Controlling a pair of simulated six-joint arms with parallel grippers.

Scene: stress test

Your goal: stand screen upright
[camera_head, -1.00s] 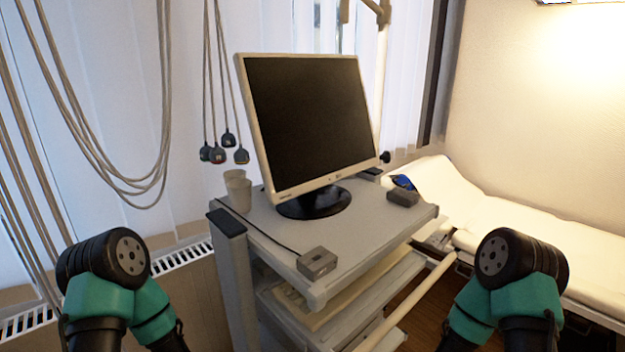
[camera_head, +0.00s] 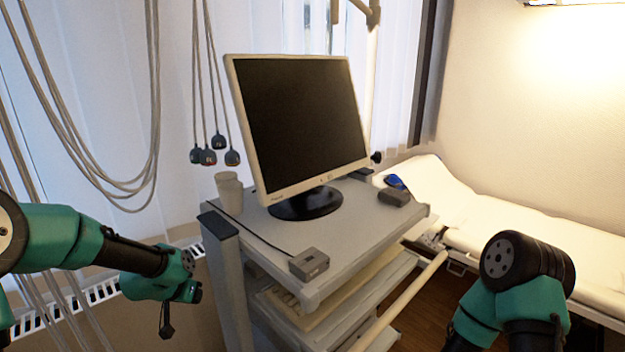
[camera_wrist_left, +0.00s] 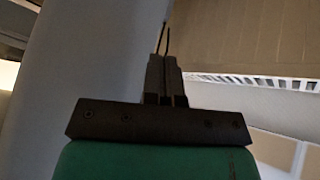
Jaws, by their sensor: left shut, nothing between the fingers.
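The screen (camera_head: 302,125), a dark panel in a pale frame, stands on its round black base (camera_head: 306,204) on the cart top. Its panel looks leaned back and slanted in the picture; I cannot tell the exact tilt. My left gripper (camera_head: 166,328) hangs at the lower left of the head view, pointing down, left of the cart and well apart from the screen. It also shows in the left wrist view (camera_wrist_left: 164,42), with its fingers together and nothing between them. My right gripper is out of frame; only part of my right arm shows at the lower right.
Cables (camera_head: 140,190) hang at the left above a radiator (camera_head: 95,293). A white bed (camera_head: 510,220) stands to the right.

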